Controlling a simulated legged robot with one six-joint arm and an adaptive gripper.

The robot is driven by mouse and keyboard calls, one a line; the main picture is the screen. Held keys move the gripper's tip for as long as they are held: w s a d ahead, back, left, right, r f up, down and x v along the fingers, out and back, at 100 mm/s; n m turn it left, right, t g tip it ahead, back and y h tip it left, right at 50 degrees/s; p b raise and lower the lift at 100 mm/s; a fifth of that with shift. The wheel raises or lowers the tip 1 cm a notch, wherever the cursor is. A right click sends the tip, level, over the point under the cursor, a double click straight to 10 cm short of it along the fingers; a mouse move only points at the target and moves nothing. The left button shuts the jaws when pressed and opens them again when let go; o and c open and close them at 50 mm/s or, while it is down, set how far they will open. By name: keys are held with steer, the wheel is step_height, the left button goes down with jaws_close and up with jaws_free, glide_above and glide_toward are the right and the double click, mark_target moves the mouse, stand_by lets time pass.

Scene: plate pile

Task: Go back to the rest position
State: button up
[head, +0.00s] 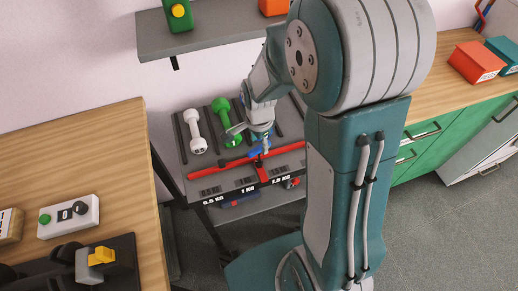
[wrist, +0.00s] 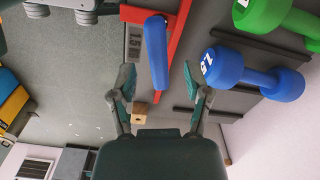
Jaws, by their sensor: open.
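My gripper (wrist: 159,88) is open in the wrist view, its two fingers spread apart. A blue elongated bar (wrist: 156,50) shows beyond and between the fingertips, over the rack's edge; I cannot tell how far below it lies. In the head view my gripper (head: 261,143) hangs over the front of a dark weight rack, with a blue piece (head: 256,152) just under it. My arm hides part of the rack in this view.
The rack (head: 191,175) has a red front bar (head: 208,171), a white dumbbell (head: 194,131) and a green dumbbell (head: 222,107). A blue dumbbell (wrist: 254,74) shows in the wrist view. A wooden table (head: 70,160) stands left, a wooden counter (head: 455,92) right. A shelf (head: 205,35) hangs above.

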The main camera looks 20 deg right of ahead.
step_height(320, 180, up, 7)
steer(key=shift+s+r, duration=0.1)
steer(key=shift+r, duration=0.3)
steer(key=s+r+n+t, duration=0.5)
steer(key=s+r+n, duration=0.8)
steer(key=shift+r+n, duration=0.35)
steer(key=shift+n, duration=0.05)
steer(key=shift+o, duration=0.2)
steer(key=shift+s+a+r+n+t, duration=0.1)
steer(key=shift+s+r+n+t, duration=0.15)
steer(key=shift+s+n, duration=0.3)
steer(key=shift+w+f, duration=0.1)
steer(key=shift+w, duration=0.05)
